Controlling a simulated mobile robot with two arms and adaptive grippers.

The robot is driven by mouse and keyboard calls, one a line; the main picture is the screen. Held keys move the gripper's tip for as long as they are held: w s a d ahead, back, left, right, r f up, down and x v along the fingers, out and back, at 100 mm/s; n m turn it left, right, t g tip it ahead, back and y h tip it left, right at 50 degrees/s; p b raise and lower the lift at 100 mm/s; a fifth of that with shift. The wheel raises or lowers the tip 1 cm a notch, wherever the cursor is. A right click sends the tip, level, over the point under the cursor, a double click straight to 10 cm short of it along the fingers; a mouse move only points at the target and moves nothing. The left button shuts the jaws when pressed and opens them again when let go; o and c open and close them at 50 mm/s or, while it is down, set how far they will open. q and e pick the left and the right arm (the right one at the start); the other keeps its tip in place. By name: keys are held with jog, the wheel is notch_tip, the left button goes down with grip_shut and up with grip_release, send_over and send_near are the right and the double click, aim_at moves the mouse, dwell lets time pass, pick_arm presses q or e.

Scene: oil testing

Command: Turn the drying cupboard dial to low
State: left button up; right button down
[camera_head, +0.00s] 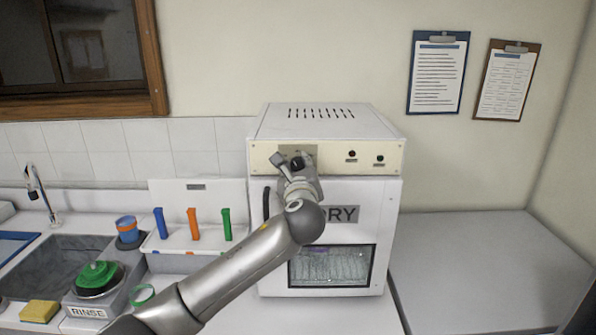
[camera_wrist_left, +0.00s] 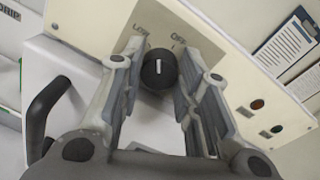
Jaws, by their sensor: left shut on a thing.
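The drying cupboard (camera_head: 325,125) is a white box with "DRY" on its door, standing on the counter. Its dial is a black round knob with a white mark; it shows in the left wrist view (camera_wrist_left: 158,70) on the cream panel, with the labels "LOW" and "OFF" by it. The white mark points up in that view, between the two labels. My left gripper (camera_head: 293,162) is at the panel, with its fingers on either side of the dial (camera_wrist_left: 157,72), shut on it. In the head view my gripper mostly hides the dial. My right gripper is not in view.
A black door handle (camera_head: 266,203) is just below and left of the gripper. Two indicator lights (camera_head: 365,156) sit right of the dial. A rack with coloured handles (camera_head: 193,225) and a sink (camera_head: 65,260) are left. The counter (camera_head: 480,255) at right is clear.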

pick_arm(q)
jog(key=shift+n, duration=0.3)
jog(key=o, duration=1)
jog(key=shift+s, duration=0.1)
jog(key=s, duration=1.1)
jog(key=shift+s+d+r, duration=0.2)
jog(key=shift+s, duration=0.2)
